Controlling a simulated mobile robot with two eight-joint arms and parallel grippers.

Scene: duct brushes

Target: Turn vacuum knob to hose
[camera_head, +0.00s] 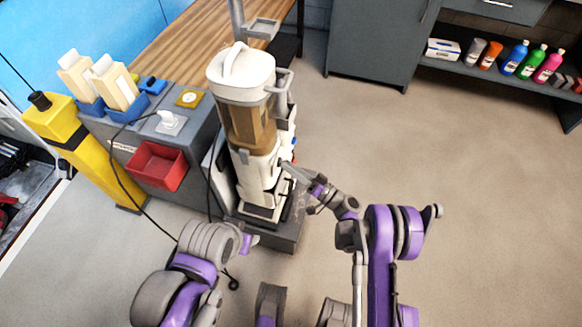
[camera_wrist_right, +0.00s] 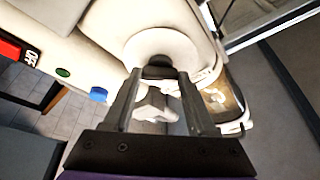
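The vacuum (camera_head: 245,125) stands upright in the head view, white with a brown see-through bin. My right gripper (camera_head: 289,168) is at its right side, low on the body. In the right wrist view the two fingers of my right gripper (camera_wrist_right: 160,82) are apart. They point at a round white part of the vacuum (camera_wrist_right: 165,45). A small dark piece (camera_wrist_right: 158,71) shows between the fingertips; I cannot tell if it is the knob or if the fingers touch it. My left arm is at the lower left; its fingers cannot be made out.
A blue button (camera_wrist_right: 98,94) and a green button (camera_wrist_right: 62,72) are on the vacuum near the fingers. A grey cabinet (camera_head: 190,120) with a red bin (camera_head: 157,166) stands left of the vacuum. A black cord (camera_head: 130,195) hangs there. The floor (camera_head: 470,190) at right is clear.

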